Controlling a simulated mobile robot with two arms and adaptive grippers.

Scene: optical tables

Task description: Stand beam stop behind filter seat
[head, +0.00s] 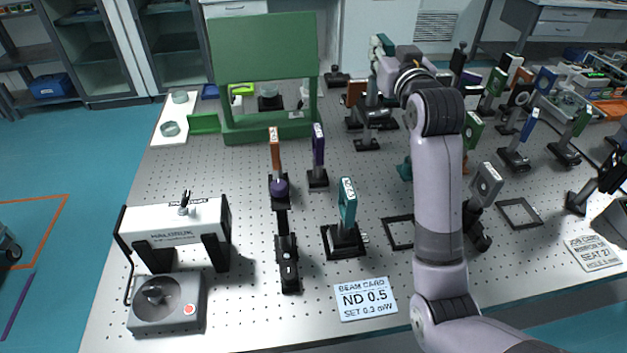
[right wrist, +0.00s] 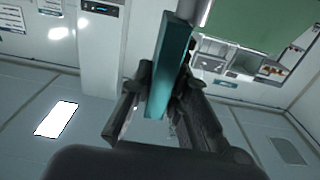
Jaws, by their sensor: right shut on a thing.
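My right arm rises in the head view, and its gripper (head: 380,48) is at the back, largely hidden by my wrist. In the right wrist view my right gripper (right wrist: 165,95) is shut on a teal plate (right wrist: 172,65), held tilted. I cannot tell whether this plate is the beam stop. A teal filter (head: 347,203) stands upright on a black base inside a black square seat (head: 328,254). An empty black frame (head: 392,242) lies to its right, partly behind my arm. My left gripper is not in view.
A black rail (head: 288,270) with mounts stands left of the filter. A white instrument (head: 176,222) and grey meter (head: 166,303) stand at left, a green enclosure (head: 265,138) at back. Several posts crowd the right. The table (head: 345,165) is clear behind the filter.

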